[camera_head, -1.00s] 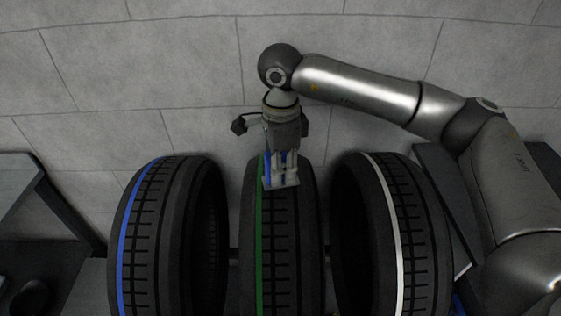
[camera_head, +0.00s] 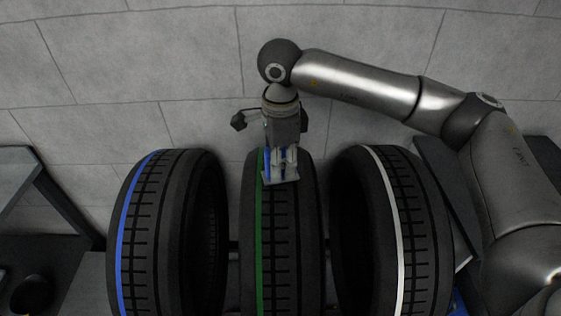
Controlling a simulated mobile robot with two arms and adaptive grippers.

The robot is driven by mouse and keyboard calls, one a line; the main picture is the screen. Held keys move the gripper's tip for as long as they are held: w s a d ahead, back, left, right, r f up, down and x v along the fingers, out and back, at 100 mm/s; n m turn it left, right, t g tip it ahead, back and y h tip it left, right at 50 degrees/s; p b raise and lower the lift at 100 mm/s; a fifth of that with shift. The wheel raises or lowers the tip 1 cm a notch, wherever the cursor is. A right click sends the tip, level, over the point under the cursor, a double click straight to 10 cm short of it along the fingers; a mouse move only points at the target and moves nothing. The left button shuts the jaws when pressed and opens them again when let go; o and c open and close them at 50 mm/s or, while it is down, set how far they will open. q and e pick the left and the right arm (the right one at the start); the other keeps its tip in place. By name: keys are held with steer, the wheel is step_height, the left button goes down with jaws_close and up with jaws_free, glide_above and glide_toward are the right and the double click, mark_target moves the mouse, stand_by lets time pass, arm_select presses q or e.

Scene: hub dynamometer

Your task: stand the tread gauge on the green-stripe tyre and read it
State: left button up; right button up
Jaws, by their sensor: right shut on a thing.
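The green-stripe tyre (camera_head: 282,240) stands upright in the middle, its green stripe running along the left part of its tread. My right gripper (camera_head: 283,160) points down over the top of this tyre. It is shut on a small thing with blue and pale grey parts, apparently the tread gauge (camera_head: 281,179). The gauge is upright, just right of the green stripe, and mostly hidden by the fingers. I cannot tell whether its foot touches the tread. Its reading is not visible. My left gripper is out of view.
A blue-stripe tyre (camera_head: 160,235) stands to the left and a white-stripe tyre (camera_head: 408,235) to the right, with narrow gaps between. A dark rack or bench (camera_head: 50,200) is at the left edge.

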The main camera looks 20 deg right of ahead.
steer(key=shift+f+b, duration=0.3)
steer(key=shift+f, duration=0.05)
stand_by(0.7)
steer(key=o, duration=1.1)
steer(key=shift+r, duration=0.15)
step_height(320, 180, up, 12)
steer(key=shift+f, duration=0.1)
